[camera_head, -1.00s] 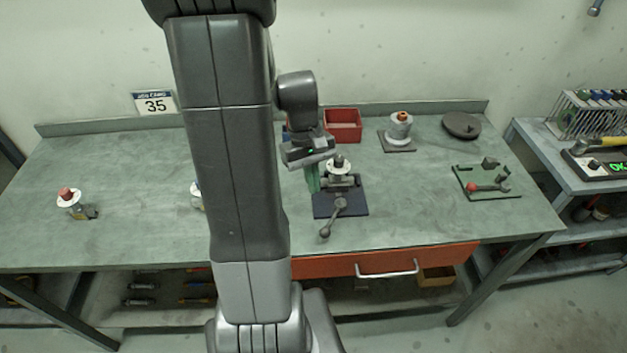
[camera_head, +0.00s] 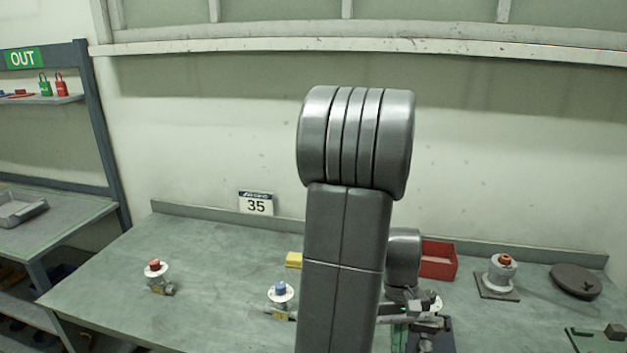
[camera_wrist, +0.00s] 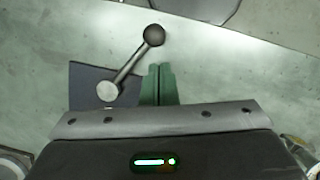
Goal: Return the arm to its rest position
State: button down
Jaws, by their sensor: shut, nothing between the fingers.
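My gripper (camera_wrist: 158,84) shows in the wrist view with its two green fingers together and nothing between them. It is above the green bench, beside the dark base plate (camera_wrist: 85,75) of the valve. A grey lever with a dark ball end (camera_wrist: 132,62) lies just left of the fingertips in that view; I see no contact. In the head view my arm stands in front of the bench (camera_head: 215,250) and hides part of it.
A red bin (camera_head: 438,262) stands behind my gripper, with a grey flanged fitting (camera_head: 501,275) and a dark disc (camera_head: 576,281) to its right. A blue-topped valve (camera_head: 281,294), a yellow block (camera_head: 294,260) and a red-topped valve (camera_head: 157,275) are left of my arm. The left bench is fairly clear.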

jog(key=w+f+m, duration=0.1)
jog(key=w+f+m+b, duration=0.1)
jog(key=w+f+m+y+b, duration=0.1)
jog(key=m, duration=0.1)
jog(key=shift+w+a+f, duration=0.1)
jog(key=shift+w+a, duration=0.1)
jog(key=shift+a, duration=0.15)
jog(key=shift+w+m, duration=0.3)
jog(key=shift+m, duration=0.2)
jog(key=shift+w+d+m+t+y+p, duration=0.15)
jog(key=shift+w+m+y, duration=0.15)
jog(key=shift+w+m, duration=0.3)
jog(key=shift+w+d+m+t+y+p, duration=0.15)
jog(key=shift+w+m+y, duration=0.2)
jog(key=shift+m, duration=0.35)
jog(key=shift+s+a, duration=0.1)
jog(key=shift+a, duration=0.05)
